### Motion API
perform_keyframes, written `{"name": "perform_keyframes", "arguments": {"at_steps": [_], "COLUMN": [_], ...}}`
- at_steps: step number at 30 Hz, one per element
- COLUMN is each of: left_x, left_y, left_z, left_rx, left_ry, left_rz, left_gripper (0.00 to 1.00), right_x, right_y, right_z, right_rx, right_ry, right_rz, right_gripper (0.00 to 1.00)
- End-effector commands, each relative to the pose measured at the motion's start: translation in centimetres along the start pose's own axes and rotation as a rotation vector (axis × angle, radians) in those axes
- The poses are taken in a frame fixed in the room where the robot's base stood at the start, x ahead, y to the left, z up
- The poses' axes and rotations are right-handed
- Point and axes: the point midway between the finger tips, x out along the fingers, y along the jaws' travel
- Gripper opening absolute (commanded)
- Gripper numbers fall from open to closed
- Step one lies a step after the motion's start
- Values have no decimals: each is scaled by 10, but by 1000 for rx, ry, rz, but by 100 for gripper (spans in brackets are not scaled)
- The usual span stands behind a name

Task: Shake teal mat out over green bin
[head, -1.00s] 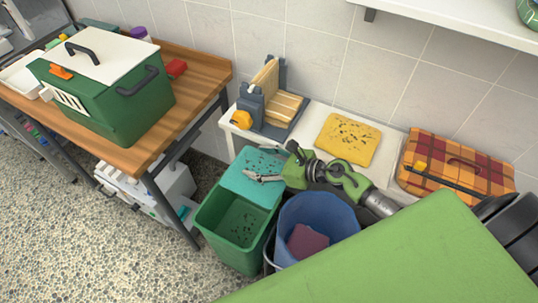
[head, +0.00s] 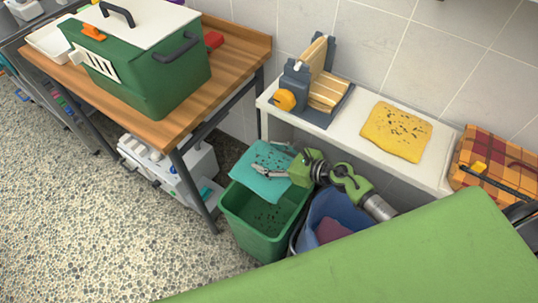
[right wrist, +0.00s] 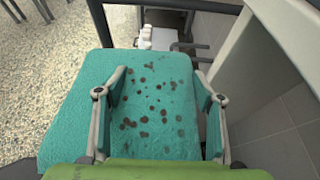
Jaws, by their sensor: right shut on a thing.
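The teal mat (head: 258,182) hangs above the back left part of the green bin (head: 262,246) in the head view. Dark spots cover its upper face, which fills the middle of the right wrist view (right wrist: 152,120). My right gripper (head: 272,172) is shut on the mat's right side, with its fingers lying along it. The bin's mouth is partly covered by the mat, and dark specks show inside the bin. My left gripper is out of view.
A blue bin (head: 345,207) with a dark red cloth stands right of the green bin. A white shelf (head: 345,125) behind holds a yellow spotted cloth (head: 397,132). A wooden table (head: 232,62) with a green kennel (head: 165,82) stands left.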

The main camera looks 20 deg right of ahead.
Motion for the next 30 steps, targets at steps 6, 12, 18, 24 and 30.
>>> {"name": "perform_keyframes", "arguments": {"at_steps": [6, 12, 18, 24, 30], "left_x": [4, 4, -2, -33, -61], "left_y": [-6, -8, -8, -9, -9], "left_z": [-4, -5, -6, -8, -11], "left_rx": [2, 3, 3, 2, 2], "left_ry": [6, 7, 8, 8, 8], "left_rz": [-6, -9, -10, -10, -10], "left_gripper": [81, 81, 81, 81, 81], "right_x": [2, 2, -1, -14, -26], "right_y": [-1, 0, -1, -1, 0], "right_z": [-4, -4, 2, 33, 62], "right_rx": [-1, -1, -1, -3, -1], "right_ry": [-1, -1, -1, -1, -1], "right_rz": [-1, -1, -1, -1, 0], "right_gripper": [40, 40, 40, 40, 40]}}
